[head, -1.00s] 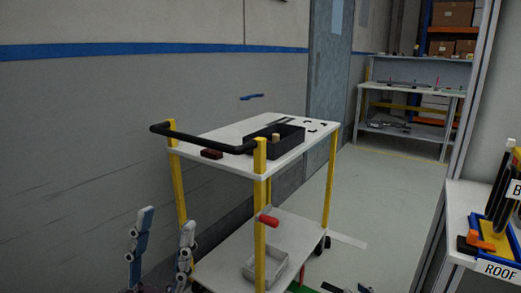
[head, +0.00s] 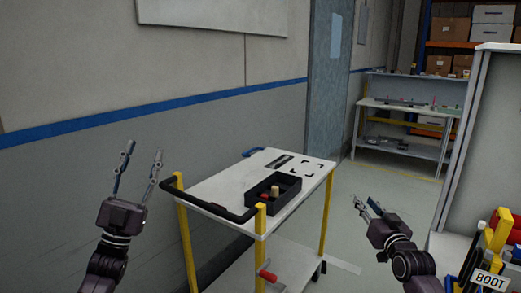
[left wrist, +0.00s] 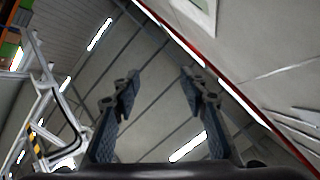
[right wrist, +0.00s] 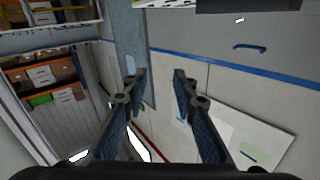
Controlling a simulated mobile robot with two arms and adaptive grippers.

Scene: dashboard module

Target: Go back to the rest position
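My left gripper (head: 143,152) is raised at the left of the head view, in front of the wall, fingers pointing up. It is open and empty. In the left wrist view its two fingers (left wrist: 160,88) are spread with nothing between them. My right gripper (head: 362,202) is to the right of the cart in the head view, its fingers pointing up and left. In the right wrist view its fingers (right wrist: 158,88) are apart, with nothing between them. Neither gripper appears to touch anything.
A white-topped cart (head: 225,187) with yellow posts and a black handle stands between my grippers. A black tray (head: 262,203) on it holds small items. Open floor (head: 385,185) lies behind the right gripper.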

